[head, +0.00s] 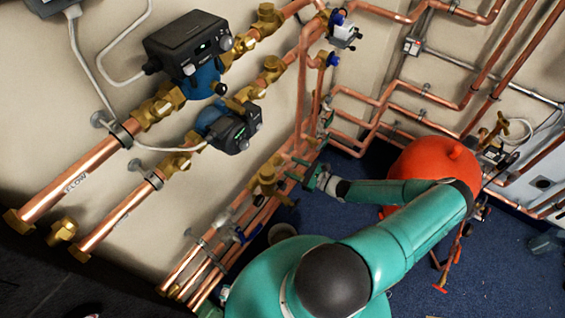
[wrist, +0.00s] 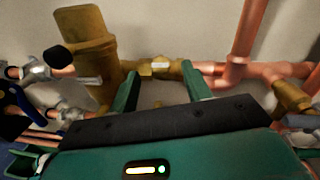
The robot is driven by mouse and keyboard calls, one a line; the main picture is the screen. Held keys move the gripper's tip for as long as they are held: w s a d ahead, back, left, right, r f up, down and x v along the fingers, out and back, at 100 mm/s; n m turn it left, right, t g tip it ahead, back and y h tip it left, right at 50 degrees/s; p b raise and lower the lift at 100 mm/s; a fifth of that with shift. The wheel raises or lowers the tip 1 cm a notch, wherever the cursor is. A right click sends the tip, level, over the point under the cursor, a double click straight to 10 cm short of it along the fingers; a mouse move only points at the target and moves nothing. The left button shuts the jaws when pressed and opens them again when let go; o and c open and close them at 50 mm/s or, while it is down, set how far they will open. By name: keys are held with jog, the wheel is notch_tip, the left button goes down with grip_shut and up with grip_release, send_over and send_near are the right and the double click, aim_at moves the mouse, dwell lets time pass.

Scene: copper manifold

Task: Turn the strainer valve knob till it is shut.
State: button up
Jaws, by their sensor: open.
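A brass strainer body (wrist: 88,45) stands at the upper left of the wrist view. A black round knob (wrist: 57,57) sits on a stem at its left side; I cannot tell for certain that it is the strainer valve knob. A brass fitting (wrist: 160,68) runs from the body to the right, behind the fingertips. My gripper (wrist: 161,80) is open, with nothing between its two green fingers; the knob is left of both. In the head view, my gripper (head: 306,174) is beside the brass valve group (head: 268,177) on the lower wall pipes. The knob cannot be made out there.
Copper pipes (wrist: 253,40) and another brass fitting (wrist: 293,97) are close on the right. A blue-handled valve (wrist: 14,104) is at the far left. A red vessel (head: 425,165) stands behind my arm. Blue floor (head: 500,250) shows at the right.

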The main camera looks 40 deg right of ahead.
aim_at(283, 163)
jog(key=x, duration=0.5)
jog(key=shift+c, duration=0.4)
jog(key=c, duration=0.9)
